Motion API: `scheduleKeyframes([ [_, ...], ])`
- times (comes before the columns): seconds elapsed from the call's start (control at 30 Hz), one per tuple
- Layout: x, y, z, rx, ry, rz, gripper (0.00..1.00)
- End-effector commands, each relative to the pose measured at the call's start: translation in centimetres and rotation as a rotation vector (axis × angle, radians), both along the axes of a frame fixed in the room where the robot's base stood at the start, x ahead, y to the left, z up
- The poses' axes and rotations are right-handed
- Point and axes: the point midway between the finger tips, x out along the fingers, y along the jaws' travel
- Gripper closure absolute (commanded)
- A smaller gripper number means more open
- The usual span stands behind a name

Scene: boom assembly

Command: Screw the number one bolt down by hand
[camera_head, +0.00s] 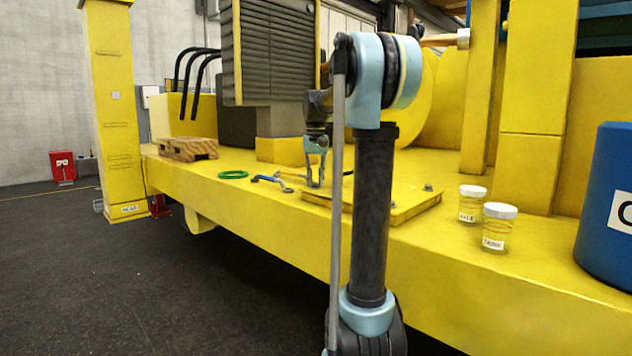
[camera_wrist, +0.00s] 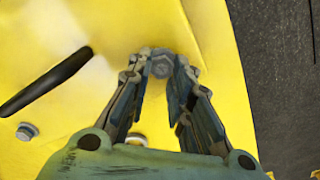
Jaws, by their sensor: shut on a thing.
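The bolt (camera_wrist: 161,66), with a grey hexagonal head, sits between the two fingertips of my gripper (camera_wrist: 160,72) in the wrist view. The fingers are shut on its head from both sides. No number shows on it. In the head view my gripper (camera_head: 316,180) points down at the raised yellow plate (camera_head: 415,203), and the held bolt is not clear there. Two more bolts show on the plate in the wrist view, one at the lower left (camera_wrist: 27,131) and one (camera_wrist: 136,140) partly hidden between my fingers. How far the held bolt is in cannot be told.
A dark bar (camera_wrist: 45,80) crosses the left of the wrist view. Two lidded jars (camera_head: 499,228) (camera_head: 471,204) and a blue barrel (camera_head: 608,215) stand at right.

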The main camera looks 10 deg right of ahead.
Motion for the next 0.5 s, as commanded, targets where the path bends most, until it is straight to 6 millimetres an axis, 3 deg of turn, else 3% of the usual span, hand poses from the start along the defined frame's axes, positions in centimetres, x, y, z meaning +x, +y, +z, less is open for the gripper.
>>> scheduleKeyframes([
  [0.5, 0.14, -0.14, 0.06, 0.000, -0.004, -0.271, 1.00],
])
